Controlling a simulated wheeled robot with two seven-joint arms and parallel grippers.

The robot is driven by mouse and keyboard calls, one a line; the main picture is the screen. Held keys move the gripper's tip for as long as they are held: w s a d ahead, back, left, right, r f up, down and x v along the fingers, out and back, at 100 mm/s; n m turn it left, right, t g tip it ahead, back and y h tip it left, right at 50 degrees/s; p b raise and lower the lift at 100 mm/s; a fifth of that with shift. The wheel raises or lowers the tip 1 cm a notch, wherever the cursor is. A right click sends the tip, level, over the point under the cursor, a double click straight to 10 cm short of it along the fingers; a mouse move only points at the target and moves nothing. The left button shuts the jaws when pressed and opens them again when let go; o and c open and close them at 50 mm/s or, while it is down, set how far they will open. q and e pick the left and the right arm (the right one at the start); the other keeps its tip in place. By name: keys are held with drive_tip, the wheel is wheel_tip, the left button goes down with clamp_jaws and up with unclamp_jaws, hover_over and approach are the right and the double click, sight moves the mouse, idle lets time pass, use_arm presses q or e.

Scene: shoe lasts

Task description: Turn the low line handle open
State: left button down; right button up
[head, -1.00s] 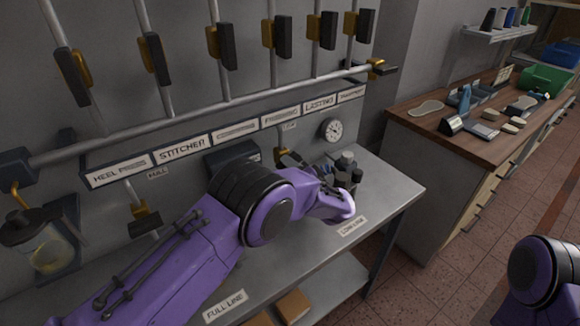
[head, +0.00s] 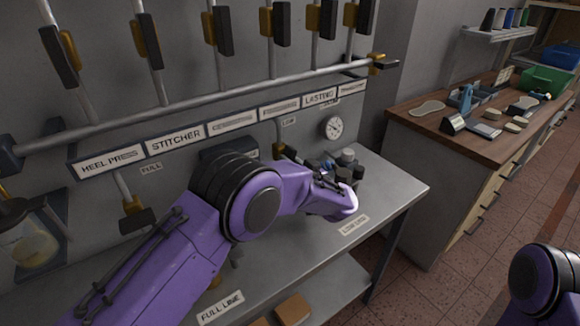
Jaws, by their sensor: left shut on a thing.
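The low line handle (head: 291,153) is a dark lever on a small brass valve below the LOW label, at the wall behind the bench. My left arm reaches across the bench from the lower left, and its wrist bends back toward the wall. My left gripper (head: 318,166) is at the outer end of this lever and appears shut on it. The fingertips are small and partly hidden, so the exact contact is unclear. My right gripper is out of view; only part of my right arm shows at the lower right.
A round gauge (head: 333,127) is on the wall to the right. Dark and grey fittings (head: 348,158) stand close beside the gripper. The FULL valve handle (head: 137,220) hangs at the left. The metal bench (head: 390,188) is clear at its right end. A wooden counter (head: 425,125) stands beyond.

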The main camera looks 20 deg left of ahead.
use_arm(q)
drive_tip(key=shift+w+r+n+b, duration=0.15)
drive_tip(key=shift+n+b, duration=0.55)
drive_tip(key=shift+n, duration=1.2)
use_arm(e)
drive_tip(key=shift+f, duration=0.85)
use_arm(q)
drive_tip(key=c, duration=1)
unclamp_jaws()
drive_tip(key=shift+c, duration=0.2)
